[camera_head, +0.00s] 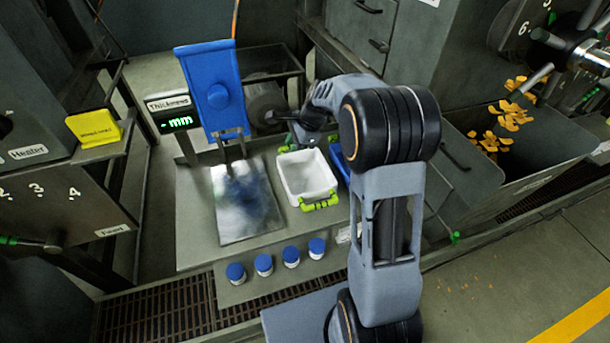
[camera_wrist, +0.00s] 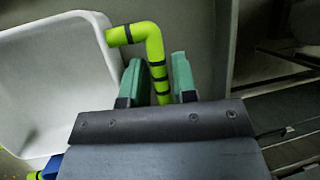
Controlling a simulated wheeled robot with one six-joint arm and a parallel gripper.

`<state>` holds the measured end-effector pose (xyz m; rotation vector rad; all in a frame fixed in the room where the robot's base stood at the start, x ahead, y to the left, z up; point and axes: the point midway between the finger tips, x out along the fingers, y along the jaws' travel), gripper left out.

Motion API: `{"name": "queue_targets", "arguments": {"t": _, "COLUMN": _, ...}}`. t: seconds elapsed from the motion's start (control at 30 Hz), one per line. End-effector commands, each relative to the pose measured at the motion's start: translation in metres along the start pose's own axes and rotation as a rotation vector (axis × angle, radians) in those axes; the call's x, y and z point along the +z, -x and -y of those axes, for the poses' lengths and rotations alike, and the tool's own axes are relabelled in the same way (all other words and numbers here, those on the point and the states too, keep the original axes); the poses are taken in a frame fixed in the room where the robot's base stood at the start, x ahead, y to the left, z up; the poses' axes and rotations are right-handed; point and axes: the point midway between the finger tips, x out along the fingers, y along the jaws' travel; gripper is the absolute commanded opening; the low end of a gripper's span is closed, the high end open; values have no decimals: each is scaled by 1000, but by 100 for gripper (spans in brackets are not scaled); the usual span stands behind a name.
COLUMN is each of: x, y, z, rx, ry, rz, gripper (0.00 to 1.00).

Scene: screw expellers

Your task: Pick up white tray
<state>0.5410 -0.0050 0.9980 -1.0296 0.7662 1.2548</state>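The white tray (camera_head: 306,176) is an open box with lime-green handles, on the grey work table. It also shows at the left of the wrist view (camera_wrist: 55,85). My gripper (camera_head: 290,141) is at the tray's far side in the head view, partly hidden by my arm. In the wrist view, the two green fingers of my gripper (camera_wrist: 160,78) stand on either side of a lime-green handle (camera_wrist: 150,40) with dark bands. The fingers are close to the handle; whether they press on it I cannot tell.
A blue tray (camera_head: 339,160) stands just right of the white tray, mostly hidden by my arm. A shiny metal plate (camera_head: 245,203) lies to its left. Several blue-capped jars (camera_head: 264,264) line the front. A blue press-like device (camera_head: 213,85) and a thickness display (camera_head: 172,113) stand behind.

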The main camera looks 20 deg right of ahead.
Motion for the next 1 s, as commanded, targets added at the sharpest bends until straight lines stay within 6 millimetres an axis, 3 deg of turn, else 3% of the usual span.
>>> {"name": "queue_targets", "arguments": {"t": 0.3, "x": 0, "y": -5, "z": 0, "rx": 0, "ry": 0, "rz": 0, "gripper": 26}}
{"name": "queue_targets", "arguments": {"t": 0.6, "x": 0, "y": -5, "z": 0, "rx": 0, "ry": 0, "rz": -1, "gripper": 0}}
{"name": "queue_targets", "arguments": {"t": 1.0, "x": 0, "y": -4, "z": 0, "rx": -1, "ry": 1, "rz": -1, "gripper": 0}}
